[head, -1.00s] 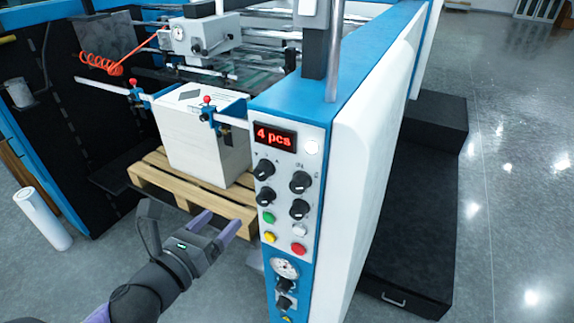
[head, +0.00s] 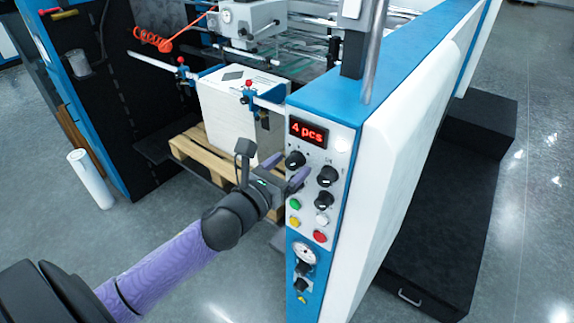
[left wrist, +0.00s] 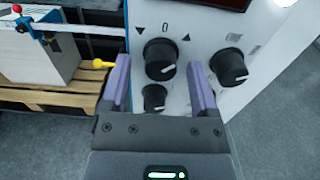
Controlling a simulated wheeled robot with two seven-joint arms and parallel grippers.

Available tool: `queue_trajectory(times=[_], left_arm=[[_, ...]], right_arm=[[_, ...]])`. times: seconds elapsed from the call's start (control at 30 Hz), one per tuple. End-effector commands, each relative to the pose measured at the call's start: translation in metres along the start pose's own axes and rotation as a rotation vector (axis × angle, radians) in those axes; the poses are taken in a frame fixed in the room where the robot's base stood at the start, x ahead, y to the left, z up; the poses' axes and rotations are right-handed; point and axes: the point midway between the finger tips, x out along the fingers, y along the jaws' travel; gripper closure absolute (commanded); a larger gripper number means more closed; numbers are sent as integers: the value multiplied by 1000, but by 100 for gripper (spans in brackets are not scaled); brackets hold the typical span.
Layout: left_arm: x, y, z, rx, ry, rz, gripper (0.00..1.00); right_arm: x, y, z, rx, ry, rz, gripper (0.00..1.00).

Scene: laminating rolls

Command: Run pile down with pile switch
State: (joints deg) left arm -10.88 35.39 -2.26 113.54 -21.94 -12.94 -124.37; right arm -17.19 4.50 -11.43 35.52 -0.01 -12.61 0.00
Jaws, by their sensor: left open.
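The pile switch (left wrist: 158,55) is a black rotary knob marked with a down triangle, a 0 and an up triangle. In the head view it is the upper left knob (head: 295,160) on the control panel. My left gripper (head: 287,170) is open in front of it. In the left wrist view the fingers (left wrist: 158,80) stand on either side of the knob's lower part; I cannot tell whether they touch it. The pile (head: 228,112) is a white stack on a wooden pallet (head: 190,146), left of the panel. My right gripper is out of view.
A red display (head: 308,132) reads 4 pcs. A second knob (left wrist: 229,67) sits close right of the fingers and another knob (left wrist: 154,98) just below. Green, yellow, white and red buttons (head: 320,236) lie lower. A white roll (head: 90,175) stands on the floor.

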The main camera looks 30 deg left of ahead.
Motion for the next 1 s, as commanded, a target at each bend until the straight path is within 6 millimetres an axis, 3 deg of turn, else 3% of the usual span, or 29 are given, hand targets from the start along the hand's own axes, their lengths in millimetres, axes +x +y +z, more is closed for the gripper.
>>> queue_trajectory(times=[0.07, 0.43, 0.77, 1.0], left_arm=[[0, 0, 0, -1, 0, 0, 22], [0, 0, 0, -1, 0, 0, 99], [0, 0, 0, -26, 0, 0, 100], [0, 0, 2, -154, -1, 0, 100]], right_arm=[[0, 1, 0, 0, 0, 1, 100], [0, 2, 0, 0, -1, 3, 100], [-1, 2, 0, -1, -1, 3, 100], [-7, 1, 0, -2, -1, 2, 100]])
